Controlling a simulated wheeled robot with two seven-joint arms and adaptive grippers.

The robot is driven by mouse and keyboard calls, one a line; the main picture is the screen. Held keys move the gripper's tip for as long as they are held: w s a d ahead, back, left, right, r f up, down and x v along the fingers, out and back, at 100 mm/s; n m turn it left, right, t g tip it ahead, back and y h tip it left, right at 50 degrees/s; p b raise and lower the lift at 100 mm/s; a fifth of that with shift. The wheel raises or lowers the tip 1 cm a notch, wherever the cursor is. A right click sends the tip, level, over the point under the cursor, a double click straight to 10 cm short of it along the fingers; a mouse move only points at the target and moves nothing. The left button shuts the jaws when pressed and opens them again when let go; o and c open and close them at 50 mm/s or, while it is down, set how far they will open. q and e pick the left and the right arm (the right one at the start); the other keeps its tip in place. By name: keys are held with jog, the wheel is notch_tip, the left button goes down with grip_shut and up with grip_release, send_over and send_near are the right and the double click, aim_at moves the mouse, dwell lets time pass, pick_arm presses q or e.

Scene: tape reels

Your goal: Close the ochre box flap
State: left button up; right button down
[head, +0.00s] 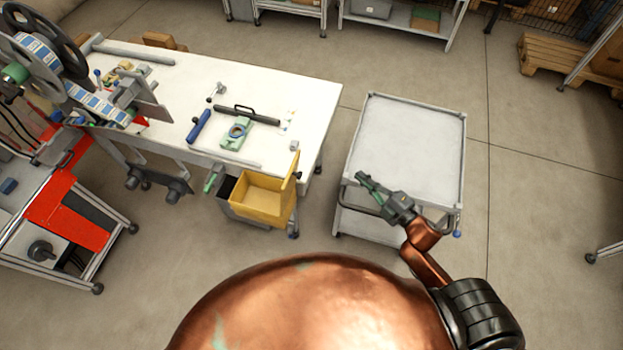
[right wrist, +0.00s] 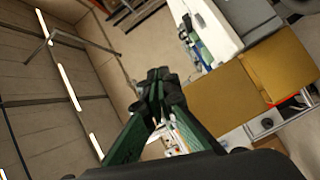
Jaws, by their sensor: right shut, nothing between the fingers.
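The ochre box (head: 262,203) is at the table's front edge in the head view, with its inside visible from above. Its ochre flap (head: 292,193) stands up along the right side, so the box is open. My right gripper (head: 361,178) is to the right of the flap, apart from it, over the near edge of the grey cart. Its green fingers are shut and empty. In the right wrist view the fingertips (right wrist: 160,76) meet, and two ochre panels of the box (right wrist: 208,102) show to their right. My left gripper is not visible.
The white table (head: 300,95) holds a blue roll (head: 199,126), a black bar (head: 243,115) and a green fixture (head: 236,134). A reel machine (head: 45,60) stands at the left. The grey cart (head: 408,140) has a bare top. Floor shows between table and cart.

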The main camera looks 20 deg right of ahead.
jog(key=s+a+r+n+g+y, duration=0.2)
jog(key=s+a+n+g+y, duration=0.2)
jog(key=s+a+n+y, duration=0.35)
jog(key=w+a+r+n+p, duration=0.1)
jog(key=w+a+n+p, duration=0.1)
jog(key=w+a, duration=0.7)
jog(key=shift+w+a+r+g, duration=0.15)
jog(key=shift+w+r+g, duration=0.15)
jog(key=shift+r, duration=0.1)
jog(key=shift+y, duration=0.25)
